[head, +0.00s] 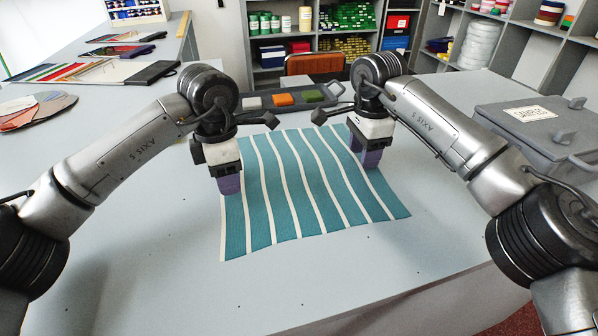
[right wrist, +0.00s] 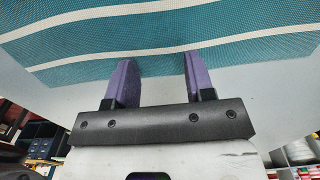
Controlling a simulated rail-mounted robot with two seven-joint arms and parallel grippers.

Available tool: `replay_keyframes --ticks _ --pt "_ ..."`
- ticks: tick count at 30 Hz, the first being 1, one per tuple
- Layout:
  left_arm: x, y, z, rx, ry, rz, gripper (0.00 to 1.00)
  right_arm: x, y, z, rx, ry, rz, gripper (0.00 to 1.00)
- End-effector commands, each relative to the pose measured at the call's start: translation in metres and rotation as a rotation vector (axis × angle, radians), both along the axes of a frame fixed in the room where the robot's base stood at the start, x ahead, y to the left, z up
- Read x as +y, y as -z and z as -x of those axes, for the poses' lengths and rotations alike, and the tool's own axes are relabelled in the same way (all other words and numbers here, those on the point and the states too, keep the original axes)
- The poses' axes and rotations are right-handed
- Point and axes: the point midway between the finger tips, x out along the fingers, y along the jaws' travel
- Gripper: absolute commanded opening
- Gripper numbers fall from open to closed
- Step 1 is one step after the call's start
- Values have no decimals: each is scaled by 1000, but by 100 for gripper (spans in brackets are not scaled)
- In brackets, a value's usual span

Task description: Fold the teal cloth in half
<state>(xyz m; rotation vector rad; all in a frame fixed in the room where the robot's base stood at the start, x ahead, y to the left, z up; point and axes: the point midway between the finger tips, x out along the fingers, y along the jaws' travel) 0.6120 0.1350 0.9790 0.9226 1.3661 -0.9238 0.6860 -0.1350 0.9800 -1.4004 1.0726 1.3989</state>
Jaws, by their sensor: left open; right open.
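The teal cloth (head: 296,190) with white stripes lies spread flat on the grey counter. It also shows across the top of the right wrist view (right wrist: 150,50). My left gripper (head: 230,188) points down at the cloth's left edge, near its middle. My right gripper (head: 371,160) points down at the cloth's right edge, toward the far corner. In the right wrist view its purple fingers (right wrist: 160,80) are apart with nothing clearly between them, and their tips reach the cloth's edge. Whether the fingertips touch the cloth cannot be told. The left fingers hide a bit of the cloth's left edge.
A grey tray (head: 258,102) with coloured blocks lies behind the cloth. A grey case labelled samples (head: 540,125) stands at the right. Swatch fans (head: 35,109) lie at the far left. The counter (head: 150,250) is clear in front and to the left of the cloth.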

Motion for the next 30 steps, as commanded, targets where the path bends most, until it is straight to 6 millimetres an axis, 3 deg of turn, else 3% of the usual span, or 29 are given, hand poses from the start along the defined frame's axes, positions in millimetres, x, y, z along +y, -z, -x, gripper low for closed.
replay_keyframes --ticks 16,30 --pt "0 8 0 -1 0 0 49 0 8 0 1 1 0 49" --pt "0 6 0 0 0 -1 26 0 6 0 1 0 0 26"
